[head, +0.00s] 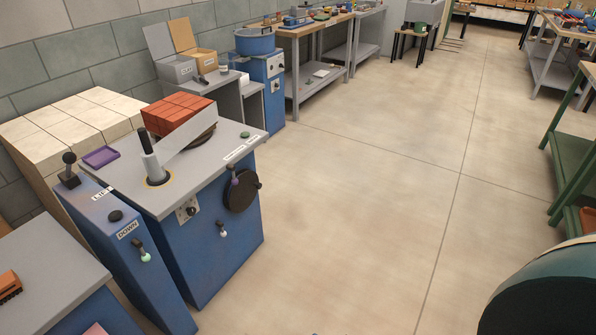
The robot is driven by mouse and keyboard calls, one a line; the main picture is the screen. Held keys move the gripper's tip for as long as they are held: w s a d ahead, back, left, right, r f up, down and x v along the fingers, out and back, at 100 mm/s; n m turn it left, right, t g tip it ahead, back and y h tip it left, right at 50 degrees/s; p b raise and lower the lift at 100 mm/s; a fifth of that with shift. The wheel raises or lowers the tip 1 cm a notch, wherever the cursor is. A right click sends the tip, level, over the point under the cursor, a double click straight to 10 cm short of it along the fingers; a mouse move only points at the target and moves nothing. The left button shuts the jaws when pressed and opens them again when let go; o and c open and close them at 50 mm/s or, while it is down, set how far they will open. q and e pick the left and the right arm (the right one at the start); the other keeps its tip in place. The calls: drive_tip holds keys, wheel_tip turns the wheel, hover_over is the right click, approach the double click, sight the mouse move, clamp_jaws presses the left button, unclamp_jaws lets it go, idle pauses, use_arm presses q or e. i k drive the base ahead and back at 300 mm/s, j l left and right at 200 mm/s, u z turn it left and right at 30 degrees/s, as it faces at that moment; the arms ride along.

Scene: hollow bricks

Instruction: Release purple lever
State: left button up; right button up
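A shallow purple tray (101,157) lies at the back left of the machine top. Neither of my grippers is in view, and nothing touches the purple lever.
A narrow blue unit (135,270) marked with "DOWN" stands at the left of the machine. Red bricks (178,112) are on the machine top, and pale blocks (75,125) are stacked behind. A dark green rounded shape (545,295) fills the lower right. The floor (360,220) between is clear.

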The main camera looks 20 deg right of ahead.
sight(233, 181)
drive_tip(key=z, duration=0.35)
drive_tip(key=i+l+u, duration=0.25)
drive_tip(key=l, duration=0.4)
drive_tip(key=i+l+u, duration=0.25)
drive_tip(key=l, duration=0.45)
drive_tip(key=l+u, duration=0.2)
drive_tip(key=l, duration=0.5)
drive_tip(key=i+l+u, duration=0.1)
drive_tip(key=l+u, duration=0.15)
drive_tip(key=l, duration=0.55)
drive_tip(key=i+l, duration=0.15)
drive_tip(key=i, duration=0.35)
drive_tip(key=i+l, duration=0.2)
drive_tip(key=i, duration=0.25)
